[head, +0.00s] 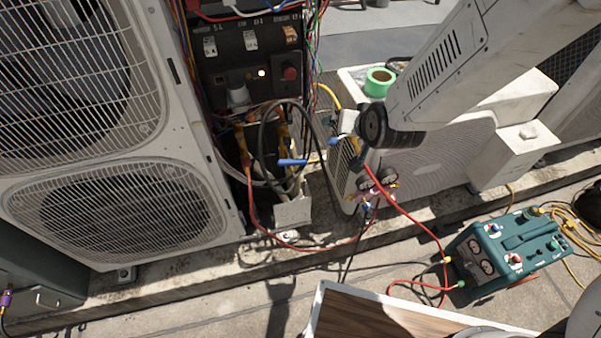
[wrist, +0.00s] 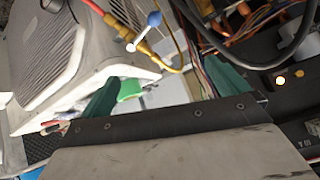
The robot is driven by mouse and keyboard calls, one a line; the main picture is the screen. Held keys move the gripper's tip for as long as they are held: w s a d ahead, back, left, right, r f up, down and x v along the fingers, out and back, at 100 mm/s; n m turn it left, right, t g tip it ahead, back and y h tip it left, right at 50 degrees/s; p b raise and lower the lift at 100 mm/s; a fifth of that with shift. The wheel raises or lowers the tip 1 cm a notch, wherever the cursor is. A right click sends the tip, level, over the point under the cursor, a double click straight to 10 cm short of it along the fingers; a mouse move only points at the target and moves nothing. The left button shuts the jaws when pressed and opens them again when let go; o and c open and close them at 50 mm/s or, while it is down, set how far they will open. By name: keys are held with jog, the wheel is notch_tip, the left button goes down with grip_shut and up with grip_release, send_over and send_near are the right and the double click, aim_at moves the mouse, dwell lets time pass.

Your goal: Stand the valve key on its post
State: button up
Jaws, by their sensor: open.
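I cannot single out the valve key or its post with certainty. In the head view a blue bar-shaped handle (head: 292,162) lies level among the hoses in front of the open electrical box. In the wrist view a short rod with a blue end (wrist: 154,18) and a white ball end stands beside a brass fitting, beyond my fingertips. I cannot tell whether these are the same thing. My gripper (wrist: 166,70) shows two green fingers spread apart, with nothing held between them. In the head view its fingers are not clear below the dark wrist joint.
A large condenser (head: 190,120) stands left of the electrical box (head: 250,60). Red hoses run from the gauges (head: 375,182) to a teal machine (head: 505,250). Green tape (head: 379,82) lies on the white unit behind. Loose hoses and cables crowd the middle. Bare concrete shows in front.

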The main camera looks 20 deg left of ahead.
jog(key=s+a+f+t+y, duration=0.1)
jog(key=s+a+f, duration=0.1)
jog(key=a+f, duration=0.45)
jog(key=n+t+y, duration=0.2)
send_near(294, 162)
jog(key=x, duration=0.3)
jog(key=shift+x, duration=3.95)
jog(key=c, duration=1.2)
